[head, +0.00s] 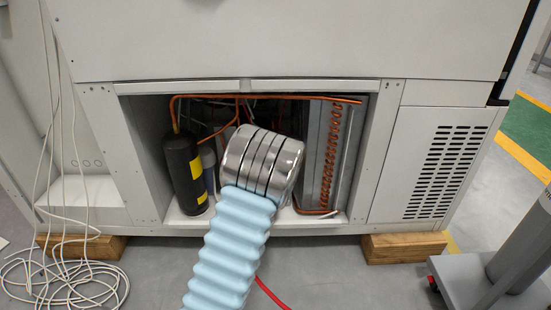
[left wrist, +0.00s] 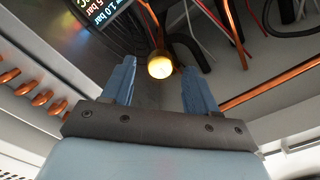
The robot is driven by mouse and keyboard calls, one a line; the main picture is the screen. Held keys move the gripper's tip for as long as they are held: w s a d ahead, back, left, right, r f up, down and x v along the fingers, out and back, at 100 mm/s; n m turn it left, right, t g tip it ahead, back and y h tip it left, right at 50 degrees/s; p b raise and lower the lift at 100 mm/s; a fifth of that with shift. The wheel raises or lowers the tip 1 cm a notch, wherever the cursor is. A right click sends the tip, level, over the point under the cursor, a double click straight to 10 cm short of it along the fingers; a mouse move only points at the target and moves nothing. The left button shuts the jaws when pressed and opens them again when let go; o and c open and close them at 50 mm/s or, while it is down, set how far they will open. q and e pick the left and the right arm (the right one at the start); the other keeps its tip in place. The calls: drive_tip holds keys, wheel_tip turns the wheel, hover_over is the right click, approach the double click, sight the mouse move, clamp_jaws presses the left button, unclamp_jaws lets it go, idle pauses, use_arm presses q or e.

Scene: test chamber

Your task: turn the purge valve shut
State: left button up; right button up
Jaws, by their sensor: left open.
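A round, glowing yellow knob (left wrist: 160,66), which may be the purge valve, shows in the left wrist view between the fingertips of my left gripper (left wrist: 157,72). The blue fingers are apart, one on each side of the knob. I cannot tell how deep the knob sits between them or whether they touch it. In the head view my arm's blue ribbed sleeve and metal wrist reach into the open cabinet bay and hide the gripper and knob. My right gripper is in neither view.
A black cylinder (head: 186,172) stands at the bay's left. Copper tubing (head: 265,98) runs along its top, and a coil (head: 332,155) is at the right. A display (left wrist: 93,14) and dark hoses (left wrist: 268,20) are near the gripper. White cables (head: 65,280) lie on the floor.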

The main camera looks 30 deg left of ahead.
use_arm(q)
drive_tip(key=v, duration=0.7)
drive_tip(key=shift+s, duration=0.25)
drive_tip(key=shift+d+f, duration=0.1)
drive_tip(key=shift+f, duration=0.05)
